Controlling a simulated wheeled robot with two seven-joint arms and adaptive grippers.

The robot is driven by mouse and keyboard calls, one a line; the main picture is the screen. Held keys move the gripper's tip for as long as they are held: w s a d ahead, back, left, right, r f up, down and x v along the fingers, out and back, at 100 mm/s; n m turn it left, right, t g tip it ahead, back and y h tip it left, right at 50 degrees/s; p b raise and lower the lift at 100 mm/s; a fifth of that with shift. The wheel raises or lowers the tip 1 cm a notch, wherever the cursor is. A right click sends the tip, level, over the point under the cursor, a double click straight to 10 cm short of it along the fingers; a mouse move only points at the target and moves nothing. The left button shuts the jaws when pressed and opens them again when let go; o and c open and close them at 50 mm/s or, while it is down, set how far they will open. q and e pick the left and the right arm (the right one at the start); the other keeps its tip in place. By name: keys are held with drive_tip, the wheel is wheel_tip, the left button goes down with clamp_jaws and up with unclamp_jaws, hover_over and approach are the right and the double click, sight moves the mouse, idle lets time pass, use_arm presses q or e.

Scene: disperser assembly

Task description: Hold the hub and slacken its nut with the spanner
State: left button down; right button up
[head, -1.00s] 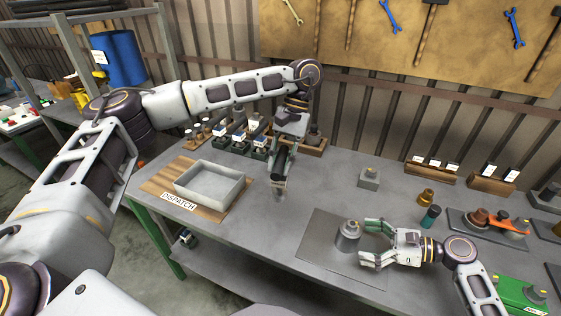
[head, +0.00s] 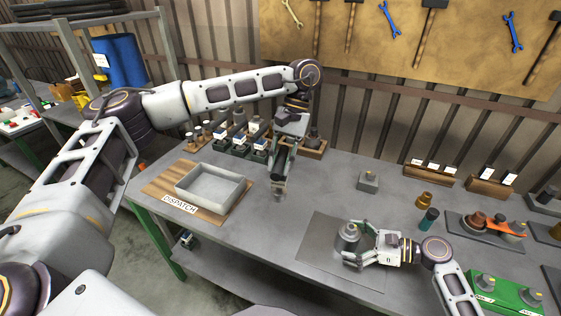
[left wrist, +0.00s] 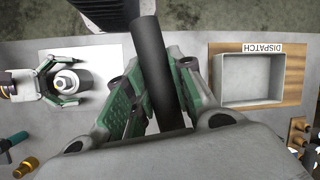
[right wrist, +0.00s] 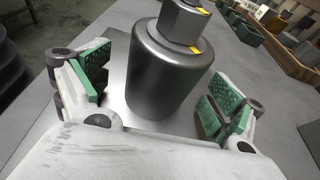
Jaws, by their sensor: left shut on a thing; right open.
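The hub (head: 347,237) is a grey metal cylinder standing upright on a grey mat (head: 318,254). In the right wrist view the hub (right wrist: 170,72) carries a hex nut (right wrist: 183,20) with yellow marks on top. My right gripper (head: 357,246) is open, its fingers on either side of the hub, with gaps visible in the right wrist view. My left gripper (head: 279,178) is shut on a dark round bar, which shows in the left wrist view (left wrist: 158,70). I take the bar for the spanner's handle; its working end is not clear. It is held above the bench, left of the hub.
A grey tray (head: 243,190) sits on the wooden dispatch board at the left. Small racked parts stand behind. Blue spanners (head: 390,17) hang on the wall board.

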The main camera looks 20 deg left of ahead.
drive_tip(key=c, duration=0.5)
idle(0.6)
drive_tip(key=c, duration=1.2)
drive_tip(key=shift+o, duration=0.2)
